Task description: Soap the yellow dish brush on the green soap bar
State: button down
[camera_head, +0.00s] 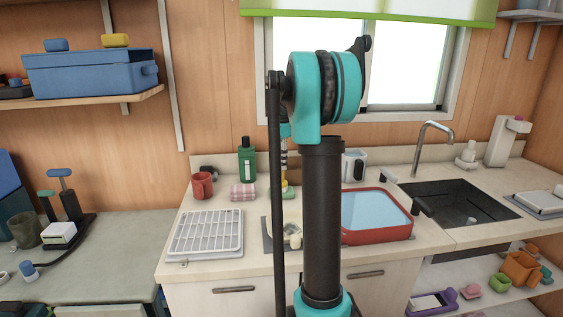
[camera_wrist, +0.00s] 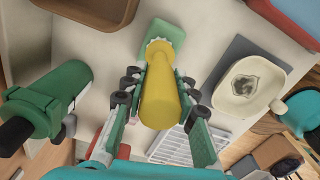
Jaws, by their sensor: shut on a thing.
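In the wrist view my gripper (camera_wrist: 157,88) is shut on the yellow dish brush (camera_wrist: 158,102), with its fingers on either side of the handle. The brush's pale bristle end points away from me, at the near edge of the green soap bar (camera_wrist: 167,32). I cannot tell whether the bristles touch the bar. In the head view the soap bar (camera_head: 288,194) shows only in part on the counter, and a little of the yellow brush (camera_head: 284,184) shows above it. My arm hides much of that spot.
A green bottle (camera_wrist: 52,97) stands close beside my gripper. A cream dish (camera_wrist: 250,84) lies on the other side. In the head view a red mug (camera_head: 202,186), a white rack (camera_head: 206,233) and a red tub of water (camera_head: 378,238) surround the spot.

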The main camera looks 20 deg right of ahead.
jog(key=shift+r, duration=3.45)
jog(key=shift+s, duration=0.1)
